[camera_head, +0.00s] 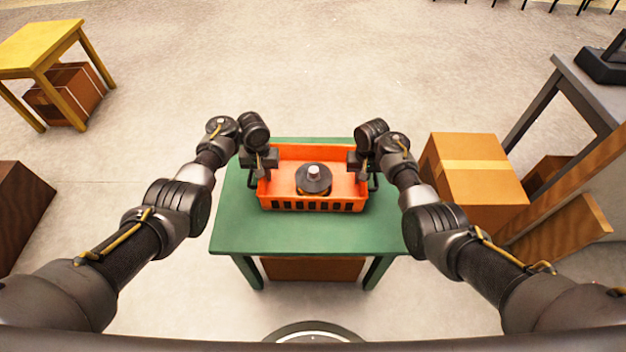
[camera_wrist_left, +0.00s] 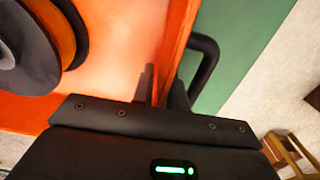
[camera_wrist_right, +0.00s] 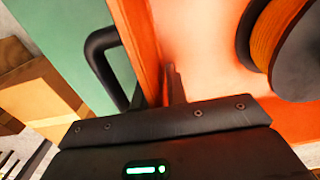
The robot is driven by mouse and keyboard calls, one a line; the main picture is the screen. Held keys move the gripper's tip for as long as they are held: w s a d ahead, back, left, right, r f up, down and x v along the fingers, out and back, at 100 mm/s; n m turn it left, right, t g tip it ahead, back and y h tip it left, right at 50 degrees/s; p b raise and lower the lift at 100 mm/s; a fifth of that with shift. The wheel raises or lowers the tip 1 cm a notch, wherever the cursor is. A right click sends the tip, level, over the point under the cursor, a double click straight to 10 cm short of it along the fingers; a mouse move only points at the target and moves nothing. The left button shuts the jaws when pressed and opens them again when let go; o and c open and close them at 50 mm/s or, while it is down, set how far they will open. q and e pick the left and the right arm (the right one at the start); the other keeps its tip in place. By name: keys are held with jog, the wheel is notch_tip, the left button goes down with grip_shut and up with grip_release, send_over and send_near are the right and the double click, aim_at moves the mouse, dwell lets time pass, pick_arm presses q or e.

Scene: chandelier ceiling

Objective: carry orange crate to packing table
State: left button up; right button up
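The orange crate (camera_head: 288,153) stands on the green table (camera_head: 310,235) in front of me, with a black-and-orange spool (camera_head: 313,179) inside. My left gripper (camera_head: 262,170) is at the crate's left end wall, and my right gripper (camera_head: 362,168) is at its right end wall. In the left wrist view, the fingers (camera_wrist_left: 163,92) sit close on both sides of the crate's wall, beside a black handle (camera_wrist_left: 205,65). The right wrist view shows the same, with the fingers (camera_wrist_right: 157,92) around the wall next to the other handle (camera_wrist_right: 100,55). Their fingertips are partly hidden. I cannot tell which table is the packing table.
A cardboard box (camera_head: 470,175) stands right of the green table. A grey table (camera_head: 585,90) with a dark device (camera_head: 603,66) is at the far right. A yellow table (camera_head: 40,45) stands at the far left over a brown box (camera_head: 72,92).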

pick_arm(q)
jog(key=shift+c, duration=0.3)
pick_arm(e)
jog(key=shift+c, duration=0.3)
pick_arm(q)
grip_shut()
pick_arm(e)
grip_shut()
pick_arm(q)
jog(key=shift+w+r, duration=0.1)
jog(key=shift+r, duration=0.1)
pick_arm(e)
jog(key=shift+w+r, duration=0.1)
jog(key=shift+r, duration=0.1)
